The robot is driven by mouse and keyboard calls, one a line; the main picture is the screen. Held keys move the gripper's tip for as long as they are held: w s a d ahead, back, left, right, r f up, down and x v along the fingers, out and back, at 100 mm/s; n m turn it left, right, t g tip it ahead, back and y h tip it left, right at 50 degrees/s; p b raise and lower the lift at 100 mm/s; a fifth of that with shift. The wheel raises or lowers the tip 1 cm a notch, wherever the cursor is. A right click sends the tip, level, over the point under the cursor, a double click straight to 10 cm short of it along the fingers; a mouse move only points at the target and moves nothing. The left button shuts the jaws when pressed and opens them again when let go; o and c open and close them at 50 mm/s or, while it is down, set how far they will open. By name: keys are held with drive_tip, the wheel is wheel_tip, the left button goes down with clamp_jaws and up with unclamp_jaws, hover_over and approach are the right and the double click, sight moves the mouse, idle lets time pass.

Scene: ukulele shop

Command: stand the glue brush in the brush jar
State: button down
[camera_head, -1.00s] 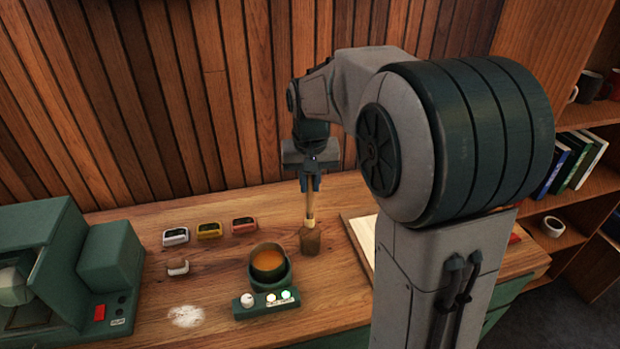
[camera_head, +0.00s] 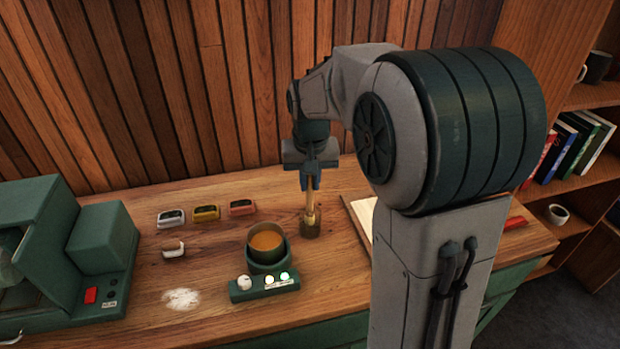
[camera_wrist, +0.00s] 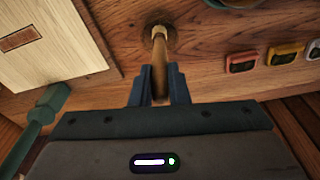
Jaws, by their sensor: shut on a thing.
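My gripper (camera_head: 310,186) is shut on the wooden handle of the glue brush (camera_head: 310,203), which hangs upright with its head down. The brush also shows between the fingers in the wrist view (camera_wrist: 160,75). The brush jar (camera_head: 311,230) is a small brownish vessel on the bench, directly below my gripper. The brush's lower end lies within the jar's outline in both views and appears to be in its mouth. Whether it touches the bottom is hidden. The jar's rim (camera_wrist: 172,33) shows around the brush in the wrist view.
A green glue warmer (camera_head: 262,290) with a pot of orange glue stands left of the jar. White, yellow and red small devices (camera_head: 206,213) lie behind it. A pale board (camera_head: 362,215) lies right of the jar. A green machine (camera_head: 60,260) stands at far left.

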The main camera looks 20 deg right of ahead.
drive_tip(key=c, duration=1.3)
unclamp_jaws()
drive_tip(key=r, duration=0.4)
drive_tip(key=s+r, duration=0.1)
drive_tip(key=r, duration=0.8)
drive_tip(key=shift+s+a+r, duration=0.15)
drive_tip(key=shift+s+r, duration=0.2)
drive_tip(key=shift+n+t, duration=0.8)
drive_tip(key=shift+n, duration=0.1)
drive_tip(key=s+f, duration=0.4)
drive_tip(key=s, duration=0.2)
drive_tip(key=s+f, duration=0.5)
drive_tip(key=s, duration=0.2)
drive_tip(key=s+f, duration=0.4)
drive_tip(key=s, duration=0.2)
drive_tip(key=shift+s+f, duration=0.15)
drive_tip(key=shift+s, duration=0.05)
